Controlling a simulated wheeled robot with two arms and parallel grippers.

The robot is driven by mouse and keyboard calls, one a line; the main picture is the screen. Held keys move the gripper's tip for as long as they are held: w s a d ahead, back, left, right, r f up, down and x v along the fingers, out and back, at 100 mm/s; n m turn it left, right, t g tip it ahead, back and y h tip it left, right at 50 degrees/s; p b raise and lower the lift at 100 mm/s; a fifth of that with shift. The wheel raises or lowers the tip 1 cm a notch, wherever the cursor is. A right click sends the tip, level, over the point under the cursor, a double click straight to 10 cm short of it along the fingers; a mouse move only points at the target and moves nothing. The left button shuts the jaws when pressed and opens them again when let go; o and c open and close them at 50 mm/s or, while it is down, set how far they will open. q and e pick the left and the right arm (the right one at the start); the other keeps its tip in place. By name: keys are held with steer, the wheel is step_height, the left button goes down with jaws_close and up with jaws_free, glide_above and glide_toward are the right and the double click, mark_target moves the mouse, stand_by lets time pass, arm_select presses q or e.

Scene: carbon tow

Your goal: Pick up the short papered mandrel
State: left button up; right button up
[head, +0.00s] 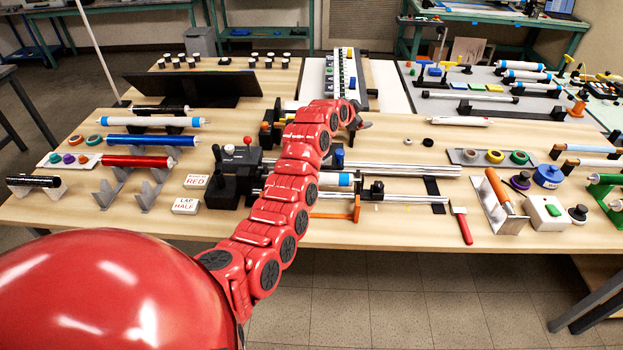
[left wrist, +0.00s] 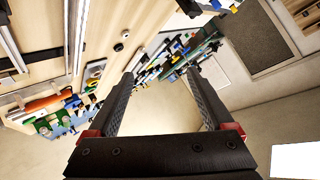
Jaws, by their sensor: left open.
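Several white-wrapped rods could be papered mandrels, and I cannot tell for sure which is the short one. A long white one with blue ends (head: 152,121) rests on stands at the left. A short white section with a blue end (head: 340,180) sits in the winding machine at the middle. A white rod with a red end (head: 460,121) lies right of centre. My left gripper (head: 359,118) is above the table near the machine; in the left wrist view its fingers (left wrist: 160,75) are spread with nothing between them. My right gripper is not in view.
Blue (head: 150,140) and red (head: 136,161) rods lie on the left. Steel rails (head: 390,168) run along the machine. A tape tray (head: 490,157) and an orange-handled tool (head: 500,192) are at the right. Bare tabletop shows right of the gripper.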

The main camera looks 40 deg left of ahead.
arm_select(q)
steer(key=s+a+r+m+g, duration=0.1)
steer(key=s+a+m+g, duration=0.15)
steer(key=s+g, duration=0.35)
steer(key=m+g+p, duration=0.2)
steer(key=m+g, duration=0.1)
steer(key=g, duration=0.2)
glide_above(326, 179)
steer(key=s+a, duration=0.3)
steer(key=a, duration=0.2)
steer(key=f, duration=1)
steer(key=shift+d+f, duration=0.2)
steer(key=shift+d, duration=0.05)
steer(key=shift+w+f+p, duration=0.1)
steer(key=shift+f+p, duration=0.15)
steer(key=shift+p, duration=0.25)
steer(key=f+p, duration=0.1)
steer(key=w+f+p, duration=0.1)
steer(key=f, duration=0.1)
steer(key=shift+a+f, duration=0.1)
steer(key=shift+f, duration=0.2)
steer(key=shift+f+y, duration=0.3)
steer(key=shift+f, duration=0.3)
jaws_close()
